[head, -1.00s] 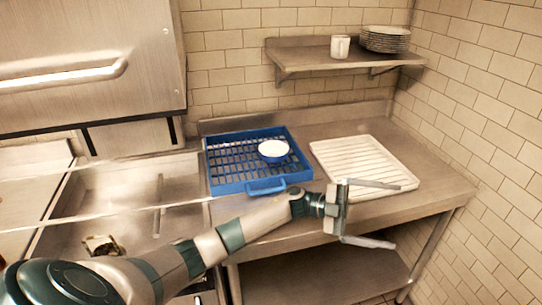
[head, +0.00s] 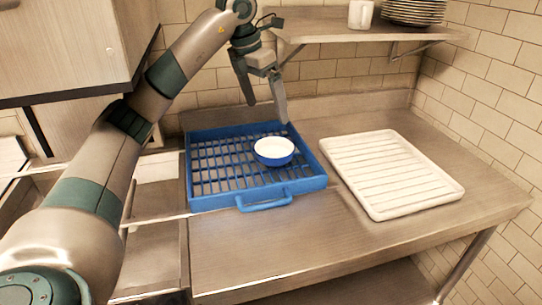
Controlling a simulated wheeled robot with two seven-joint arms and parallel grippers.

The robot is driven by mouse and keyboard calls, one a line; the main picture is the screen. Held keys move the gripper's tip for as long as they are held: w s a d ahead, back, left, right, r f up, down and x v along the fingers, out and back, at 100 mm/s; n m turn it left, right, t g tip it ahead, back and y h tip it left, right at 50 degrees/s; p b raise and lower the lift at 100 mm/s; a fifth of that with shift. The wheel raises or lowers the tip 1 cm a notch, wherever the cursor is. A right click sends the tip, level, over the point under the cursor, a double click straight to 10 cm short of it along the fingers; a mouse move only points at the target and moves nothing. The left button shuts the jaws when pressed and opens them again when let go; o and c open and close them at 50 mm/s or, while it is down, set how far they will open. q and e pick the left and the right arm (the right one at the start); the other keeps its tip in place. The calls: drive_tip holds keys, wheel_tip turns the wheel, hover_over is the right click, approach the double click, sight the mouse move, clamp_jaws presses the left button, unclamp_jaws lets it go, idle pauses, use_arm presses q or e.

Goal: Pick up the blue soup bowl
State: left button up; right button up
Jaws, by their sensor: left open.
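The blue soup bowl (head: 274,158), blue outside and white inside, sits upright in the right part of the blue rack (head: 309,183) on the metal counter. My left gripper (head: 267,112) is open and points down above the back of the rack, above and behind the bowl in the picture. Its two fingers are spread with nothing between them. It appears apart from the bowl. My right gripper is not in view.
A white ribbed tray (head: 448,193) lies on the counter right of the rack. A wall shelf (head: 330,30) with a white mug (head: 360,14) and stacked plates (head: 413,11) is close to my left gripper in the picture. The counter front (head: 300,243) is clear.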

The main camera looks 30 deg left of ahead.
use_arm(q)
drive_tip(key=shift+s+a+r+y, duration=0.2)
drive_tip(key=shift+a+r+y, duration=0.1)
drive_tip(key=shift+a+r, duration=0.2)
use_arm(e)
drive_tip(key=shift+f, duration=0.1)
use_arm(q)
drive_tip(key=p, duration=0.2)
approach(274, 148)
drive_tip(key=s+d+f, duration=0.1)
drive_tip(key=s+d, duration=0.1)
drive_tip(key=d, duration=0.1)
drive_tip(key=shift+s+f, duration=0.2)
drive_tip(key=shift+f, duration=0.2)
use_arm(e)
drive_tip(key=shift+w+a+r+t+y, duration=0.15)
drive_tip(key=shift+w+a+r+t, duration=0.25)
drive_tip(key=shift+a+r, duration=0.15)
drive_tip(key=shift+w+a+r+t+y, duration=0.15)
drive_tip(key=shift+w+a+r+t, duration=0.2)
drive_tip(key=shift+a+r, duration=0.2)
